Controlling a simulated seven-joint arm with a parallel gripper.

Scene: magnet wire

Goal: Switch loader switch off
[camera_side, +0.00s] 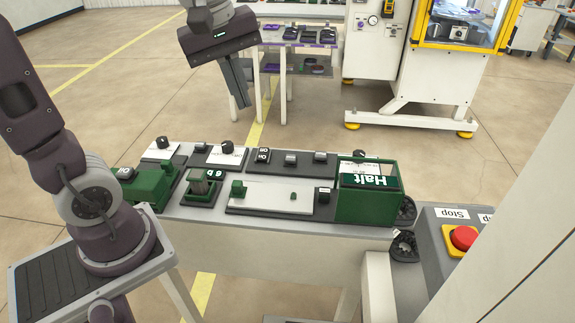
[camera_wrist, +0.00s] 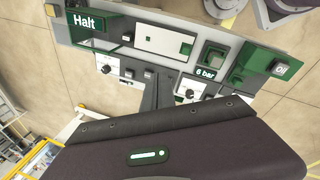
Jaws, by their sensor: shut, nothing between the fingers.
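A bench panel (camera_side: 225,213) carries several controls. A black rotary knob (camera_side: 227,147) sits on a white labelled plate, and another knob (camera_side: 162,142) sits on a plate further left. The wrist view shows two knobs on white plates, one at left (camera_wrist: 105,69) and one at right (camera_wrist: 189,93). My gripper (camera_side: 242,104) is shut and empty, pointing down above and behind the panel, apart from every control.
A green box marked "Halt" (camera_side: 368,200) stands at the panel's right end. Green fixtures (camera_side: 150,186) stand at the left end. A red stop button (camera_side: 464,238) sits on a grey box at front right. A table and white machine (camera_side: 375,55) stand behind, with open floor between.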

